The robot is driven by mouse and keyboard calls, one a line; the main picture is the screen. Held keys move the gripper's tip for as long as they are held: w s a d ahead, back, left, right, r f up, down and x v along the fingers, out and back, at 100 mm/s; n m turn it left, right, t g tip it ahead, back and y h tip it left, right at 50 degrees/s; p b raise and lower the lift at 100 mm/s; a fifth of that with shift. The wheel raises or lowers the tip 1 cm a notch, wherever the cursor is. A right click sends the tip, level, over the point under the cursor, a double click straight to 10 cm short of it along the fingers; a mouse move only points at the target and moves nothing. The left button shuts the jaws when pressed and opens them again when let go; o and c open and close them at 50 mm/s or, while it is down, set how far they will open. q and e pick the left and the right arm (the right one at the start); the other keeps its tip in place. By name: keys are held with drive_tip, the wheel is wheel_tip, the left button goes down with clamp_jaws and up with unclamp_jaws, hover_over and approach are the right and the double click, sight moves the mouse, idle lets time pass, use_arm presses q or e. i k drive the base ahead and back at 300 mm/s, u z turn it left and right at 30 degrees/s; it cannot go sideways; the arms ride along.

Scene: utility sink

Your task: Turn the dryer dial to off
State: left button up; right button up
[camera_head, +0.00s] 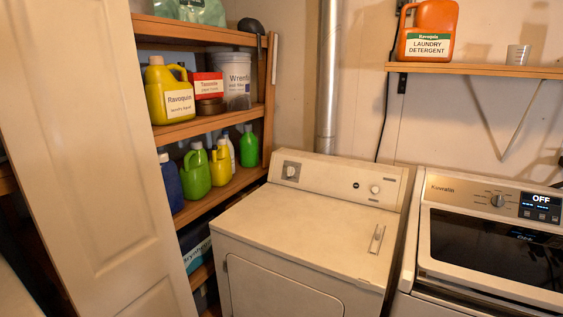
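The white dryer (300,235) stands in the middle of the view, below a metal duct pipe. Its raised back panel carries a larger dial (291,171) on a dark square plate at the left. A smaller round knob (375,189) sits at the right of the same panel, beside a small dark button. The dial's markings are too small to read, so I cannot tell its setting. Neither of my grippers shows in this view.
A machine with a dark lid (490,245) stands at the right; its display reads OFF. A shelf unit (212,127) with bottles and a pale door (95,150) are at the left. Detergent (428,32) stands on a wall shelf (470,69). The dryer's top is clear.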

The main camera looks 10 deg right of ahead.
sight(290, 171)
drive_tip(key=i, duration=1.9)
drive_tip(key=z, duration=1.1)
